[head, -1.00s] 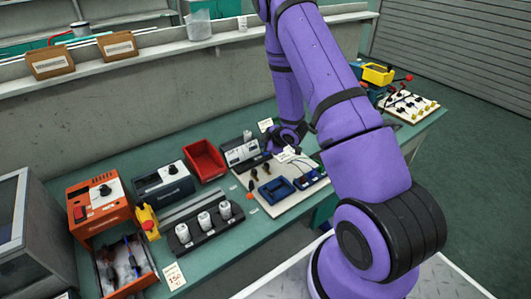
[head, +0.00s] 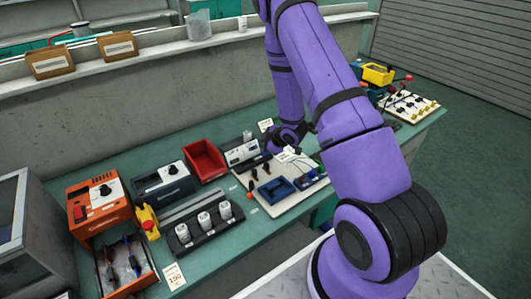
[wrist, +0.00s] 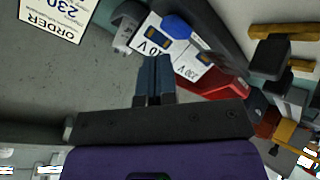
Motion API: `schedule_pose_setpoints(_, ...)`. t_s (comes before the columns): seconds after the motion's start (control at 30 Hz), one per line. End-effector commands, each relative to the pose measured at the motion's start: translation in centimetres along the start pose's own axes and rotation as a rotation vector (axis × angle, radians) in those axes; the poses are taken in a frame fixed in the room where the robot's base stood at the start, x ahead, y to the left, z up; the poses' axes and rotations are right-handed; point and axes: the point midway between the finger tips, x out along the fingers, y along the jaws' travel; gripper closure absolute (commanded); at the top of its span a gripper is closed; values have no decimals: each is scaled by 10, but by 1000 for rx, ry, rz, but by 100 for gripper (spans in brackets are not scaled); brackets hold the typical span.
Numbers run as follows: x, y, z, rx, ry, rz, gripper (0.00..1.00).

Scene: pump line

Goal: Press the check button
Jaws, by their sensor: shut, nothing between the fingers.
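The check button cannot be told with certainty. A white-faced unit (head: 242,153) stands on the bench just left of my gripper. In the wrist view, its white face (wrist: 188,72) bears black lettering ending in V, with a rounded blue part (wrist: 178,28) at its upper edge that may be a button. My gripper (wrist: 153,62) is shut and empty, its dark fingertips overlapping the white face in the picture. Whether they touch it cannot be told. In the head view my wrist is above the back of the bench, and the fingertips are not clear.
A red bin (head: 205,160) stands left of the unit. A pale board (head: 264,206) with blue trays lies in front. An order card (wrist: 55,15) marked 230 stands behind. A black rack with white cylinders (head: 186,240) and an orange box (head: 96,206) are farther left.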

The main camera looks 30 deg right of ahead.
Motion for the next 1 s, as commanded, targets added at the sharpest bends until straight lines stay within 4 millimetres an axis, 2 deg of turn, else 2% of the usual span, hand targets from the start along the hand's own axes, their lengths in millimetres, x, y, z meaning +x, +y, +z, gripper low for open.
schedule_pose_setpoints(1.0,6,-4,4,1,0,-1,100)
